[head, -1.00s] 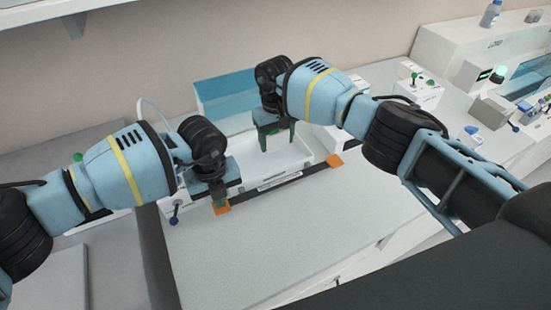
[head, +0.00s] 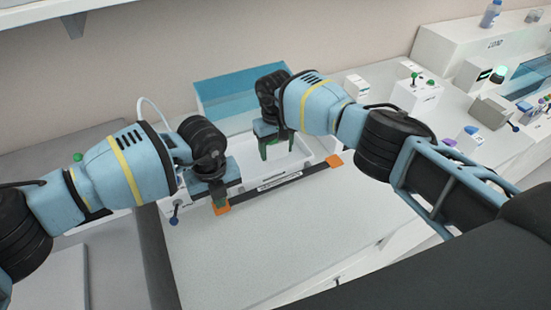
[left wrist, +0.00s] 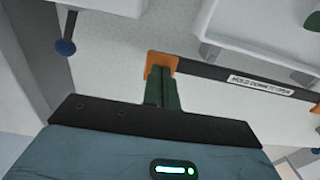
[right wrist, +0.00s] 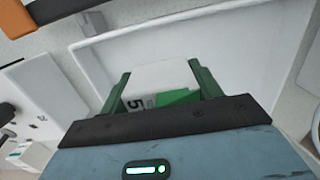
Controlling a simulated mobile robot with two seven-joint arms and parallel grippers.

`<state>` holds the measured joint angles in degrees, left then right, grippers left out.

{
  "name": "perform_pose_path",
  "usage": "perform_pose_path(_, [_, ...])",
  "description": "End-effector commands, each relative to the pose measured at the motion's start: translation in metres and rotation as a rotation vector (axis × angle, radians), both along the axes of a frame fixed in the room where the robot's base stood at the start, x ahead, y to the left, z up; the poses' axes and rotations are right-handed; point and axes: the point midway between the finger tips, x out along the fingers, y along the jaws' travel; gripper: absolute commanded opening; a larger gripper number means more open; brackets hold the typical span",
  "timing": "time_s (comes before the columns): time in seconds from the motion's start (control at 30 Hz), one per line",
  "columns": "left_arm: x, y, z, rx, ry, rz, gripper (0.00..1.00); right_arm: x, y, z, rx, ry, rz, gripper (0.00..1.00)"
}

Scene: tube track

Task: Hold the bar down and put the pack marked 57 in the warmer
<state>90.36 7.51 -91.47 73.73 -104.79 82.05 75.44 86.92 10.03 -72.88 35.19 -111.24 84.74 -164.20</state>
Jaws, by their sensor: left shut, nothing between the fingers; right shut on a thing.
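The dark bar (head: 265,190) with orange ends runs along the front of a white open basin (head: 300,154), which I take for the warmer. Its label reads "HOLD DOWN TO OPEN" in the left wrist view (left wrist: 275,88). My left gripper (head: 219,203) is shut and empty, its fingertips at the bar's left orange end (left wrist: 160,60); they appear to touch it. My right gripper (head: 277,150) is shut on a white and green pack (right wrist: 165,78), inside or just above the basin. A "5" shows on the pack; the rest of its mark is hidden.
A translucent blue panel (head: 240,92) stands behind the basin. A blue-knobbed lever (head: 174,216) is left of the bar. White control boxes (head: 415,95) and a grey block (head: 485,112) stand to the right. The counter in front (head: 290,230) is clear.

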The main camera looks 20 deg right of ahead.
Motion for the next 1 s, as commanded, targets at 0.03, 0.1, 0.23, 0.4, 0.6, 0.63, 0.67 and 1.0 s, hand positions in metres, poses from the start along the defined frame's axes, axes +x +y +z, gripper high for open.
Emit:
perform_pose_path(0.03, [-0.0001,0.0003,-0.0009,0.001,0.001,0.0,0.0,0.0,0.0001,-0.0012,0.0,0.0,0.0,0.21])
perform_pose_path(0.1, [-0.0001,0.0003,-0.0009,0.001,0.001,0.0,0.0,0.0001,0.0,-0.0017,0.0,0.0,0.0,0.21])
perform_pose_path(0.23, [-0.0001,0.0003,-0.0008,0.001,0.001,0.0,0.0,0.0,-0.0001,-0.0017,0.0,0.0,0.0,0.21])
perform_pose_path(0.4, [-0.0001,0.0003,-0.0008,0.001,0.001,0.0,0.0,0.0,-0.0002,-0.002,0.0,0.0,-0.001,0.21])
perform_pose_path(0.6, [-0.0001,0.0003,-0.0008,0.001,0.001,0.0,0.0,-0.0001,-0.0002,-0.0053,0.0,0.001,-0.001,0.21])
perform_pose_path(0.63, [-0.0001,0.0003,-0.0008,0.001,0.001,0.0,0.0,-0.0001,-0.0002,-0.0061,0.0,0.001,-0.001,0.21])
perform_pose_path(0.67, [-0.0001,0.0003,-0.0009,0.001,0.001,0.0,0.0,-0.0002,-0.0002,-0.0068,0.0,0.001,-0.001,0.21])
perform_pose_path(1.0, [-0.0001,0.0003,-0.0009,0.001,0.001,0.0,0.0,0.0001,-0.0007,-0.0107,0.0,0.0,-0.002,0.21])
